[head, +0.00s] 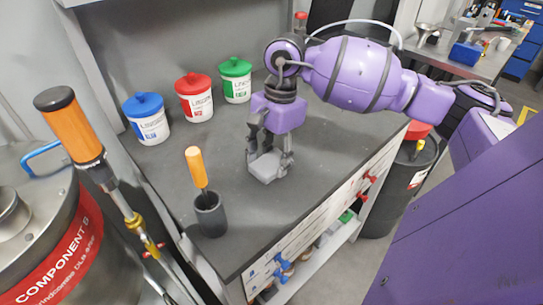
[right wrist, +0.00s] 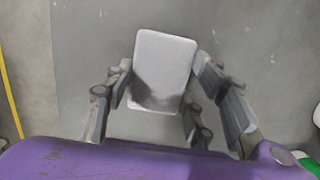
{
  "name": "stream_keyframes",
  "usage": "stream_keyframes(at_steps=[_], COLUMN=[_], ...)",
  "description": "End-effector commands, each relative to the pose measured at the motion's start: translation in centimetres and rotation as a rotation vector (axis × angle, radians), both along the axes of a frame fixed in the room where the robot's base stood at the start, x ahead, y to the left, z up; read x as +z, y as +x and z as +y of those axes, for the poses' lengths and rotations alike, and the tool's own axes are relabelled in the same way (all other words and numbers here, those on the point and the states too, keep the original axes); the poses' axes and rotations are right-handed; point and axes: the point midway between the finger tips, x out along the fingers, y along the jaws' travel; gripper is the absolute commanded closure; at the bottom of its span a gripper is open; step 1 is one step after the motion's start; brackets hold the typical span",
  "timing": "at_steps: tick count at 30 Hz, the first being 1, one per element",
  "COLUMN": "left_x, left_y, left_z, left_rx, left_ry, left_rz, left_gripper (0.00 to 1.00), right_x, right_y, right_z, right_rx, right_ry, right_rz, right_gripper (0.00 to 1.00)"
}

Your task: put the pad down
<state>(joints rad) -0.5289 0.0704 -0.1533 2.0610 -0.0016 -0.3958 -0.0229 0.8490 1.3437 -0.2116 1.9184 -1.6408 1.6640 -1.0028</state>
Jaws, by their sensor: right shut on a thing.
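The pad (head: 265,170) is a small light grey block with rounded corners. My right gripper (head: 269,158) points down over the dark worktop and is shut on the pad, one finger on each side. In the right wrist view the pad (right wrist: 164,70) shows as a pale rectangle between the fingers, its lower part shaded. The pad is at or very close to the worktop (head: 320,160); I cannot tell whether it touches. My left gripper is not in view.
Tubs with blue (head: 147,118), red (head: 194,97) and green (head: 235,80) lids stand along the back. A dark cup (head: 209,214) holding an orange-handled tool (head: 196,168) stands front left of the pad. A large drum (head: 60,240) is at left. Worktop right of the pad is clear.

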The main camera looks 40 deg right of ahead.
Motion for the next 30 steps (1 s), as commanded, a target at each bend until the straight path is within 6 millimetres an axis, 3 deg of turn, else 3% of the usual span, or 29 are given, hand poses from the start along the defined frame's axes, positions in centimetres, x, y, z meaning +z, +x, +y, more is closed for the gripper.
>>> stream_keyframes(at_steps=[9,10,14,24,30], left_x=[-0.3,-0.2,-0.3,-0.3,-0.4], left_y=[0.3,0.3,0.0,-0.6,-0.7], left_z=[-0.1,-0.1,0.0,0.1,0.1], left_rx=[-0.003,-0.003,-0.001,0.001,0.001], left_ry=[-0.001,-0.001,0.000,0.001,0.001], left_rz=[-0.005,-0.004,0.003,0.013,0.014], left_gripper=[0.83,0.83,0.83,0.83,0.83], right_x=[-0.4,-0.3,-0.2,0.0,2.6], right_y=[0.0,0.0,0.0,0.0,0.2], right_z=[0.0,0.0,0.0,0.0,-0.5], right_rx=[0.000,0.000,0.000,0.001,-0.001], right_ry=[-0.001,-0.001,0.000,0.000,-0.003], right_rz=[0.000,0.000,-0.001,-0.001,-0.005], right_gripper=[0.74,0.46,0.31,0.31,0.31])
